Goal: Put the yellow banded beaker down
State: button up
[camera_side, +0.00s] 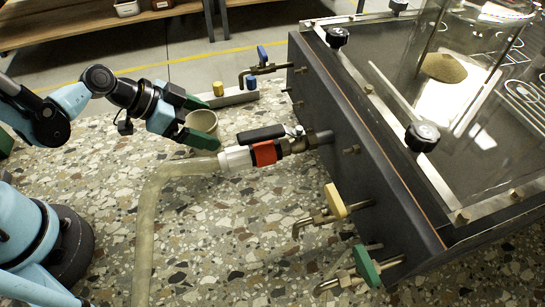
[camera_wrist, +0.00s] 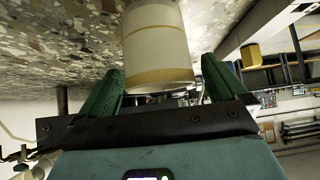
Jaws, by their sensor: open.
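The yellow banded beaker (camera_side: 202,122) is pale, with its open mouth showing in the side view, beside the hose end. In the wrist view the beaker (camera_wrist: 158,45) shows its yellow bands between and just beyond the green fingers. My gripper (camera_side: 205,118) has one green finger on each side of the beaker. In the wrist view my gripper (camera_wrist: 162,68) is open, with a gap between each fingertip and the beaker. The beaker's foot is hidden in the side view, so its contact with the speckled surface cannot be made out.
A hose (camera_side: 146,225) runs to a red-and-black valve (camera_side: 263,152) on the dark tank (camera_side: 345,120), close to my gripper. A grey rail with a yellow cap (camera_side: 218,88) and a blue cap (camera_side: 251,83) lies behind. Speckled surface (camera_side: 230,240) is free in front.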

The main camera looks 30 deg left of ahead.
jog(key=shift+c, duration=0.5)
jog(key=c, duration=1)
jog(key=shift+r, duration=0.2)
jog(key=shift+c, duration=0.2)
jog(key=shift+r, duration=4.65)
jog(key=a+r+n+t+y, duration=0.2)
jog(key=a+r+n+y, duration=0.2)
jog(key=a+n+y, duration=0.2)
jog(key=a+n, duration=0.2)
jog(key=a, duration=0.2)
jog(key=shift+s+r+n, duration=0.2)
jog(key=shift+r+n, duration=0.1)
jog(key=shift+r, duration=0.05)
